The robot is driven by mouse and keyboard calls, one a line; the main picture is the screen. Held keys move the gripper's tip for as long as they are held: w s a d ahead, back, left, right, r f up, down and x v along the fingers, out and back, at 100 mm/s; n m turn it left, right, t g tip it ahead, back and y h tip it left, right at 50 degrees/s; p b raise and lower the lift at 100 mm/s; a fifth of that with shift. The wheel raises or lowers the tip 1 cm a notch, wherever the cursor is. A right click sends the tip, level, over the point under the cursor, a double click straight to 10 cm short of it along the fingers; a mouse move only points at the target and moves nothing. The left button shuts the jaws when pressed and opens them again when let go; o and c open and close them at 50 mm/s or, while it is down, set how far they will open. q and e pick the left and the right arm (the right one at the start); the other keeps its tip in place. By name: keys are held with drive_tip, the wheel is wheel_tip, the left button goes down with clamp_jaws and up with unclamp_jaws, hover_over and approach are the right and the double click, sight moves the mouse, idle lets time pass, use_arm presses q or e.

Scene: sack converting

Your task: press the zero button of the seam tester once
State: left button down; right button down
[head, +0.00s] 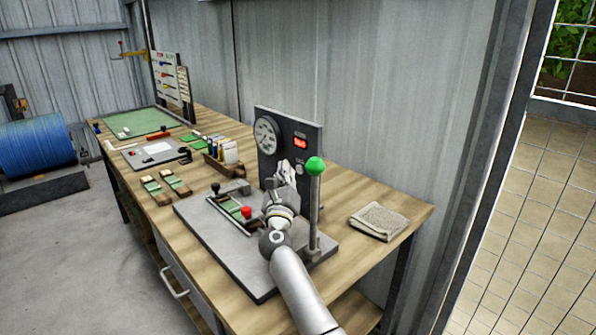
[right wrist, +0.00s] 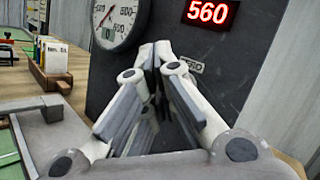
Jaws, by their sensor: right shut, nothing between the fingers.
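The seam tester (head: 260,262) stands on the bench, with a dark upright panel carrying a round dial gauge (head: 265,135) and a lit red display (head: 300,141). In the right wrist view the display (right wrist: 209,13) reads 560. Below it is a small label (right wrist: 191,66) ending in "RO", its left part covered by my fingers. I cannot make out the zero button there; the fingers may hide it. My right gripper (head: 284,168) is in front of the panel, fingers together and empty. In the right wrist view its fingertips (right wrist: 155,55) point at the panel; contact cannot be told.
A lever with a green knob (head: 315,166) stands just right of my right gripper. A red knob (head: 246,211) sits on the tester's base. A small box of cards (head: 224,160) and green strips (head: 157,189) lie to the left.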

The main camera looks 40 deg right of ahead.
idle(0.8)
drive_tip(key=shift+d, duration=0.45)
drive_tip(key=shift+d, duration=0.55)
idle(0.9)
drive_tip(key=shift+a, duration=0.1)
drive_tip(key=shift+a+f, duration=0.15)
drive_tip(key=shift+a, duration=0.55)
drive_tip(key=shift+s+a, duration=0.2)
drive_tip(key=shift+a, duration=2.35)
